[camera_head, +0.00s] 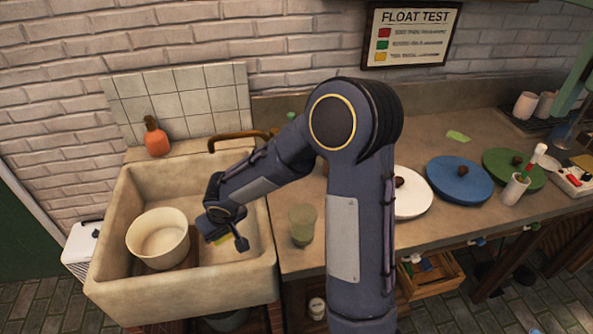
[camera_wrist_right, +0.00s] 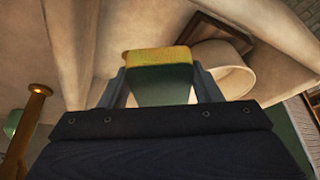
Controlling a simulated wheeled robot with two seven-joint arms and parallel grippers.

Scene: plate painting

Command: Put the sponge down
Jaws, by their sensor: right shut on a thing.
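My right gripper (camera_wrist_right: 160,85) is shut on a sponge (camera_wrist_right: 160,57), yellow on one face and dark green on the other. The sponge sits between the two fingers in the right wrist view. In the head view, my right arm reaches left over the sink (camera_head: 190,290), and the gripper (camera_head: 228,240) is above the basin, right of a cream bowl (camera_head: 158,240). Only a small yellow-green bit of the sponge shows there. I cannot tell whether the sponge touches the sink. My left gripper is not in view.
An orange soap bottle (camera_head: 156,138) and a brass faucet (camera_head: 240,136) stand at the sink's back. A green glass (camera_head: 302,223) is on the counter (camera_head: 290,258) right of the sink. White, blue (camera_head: 459,180) and green (camera_head: 513,168) plates lie farther right. The bowl stands on a brown block.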

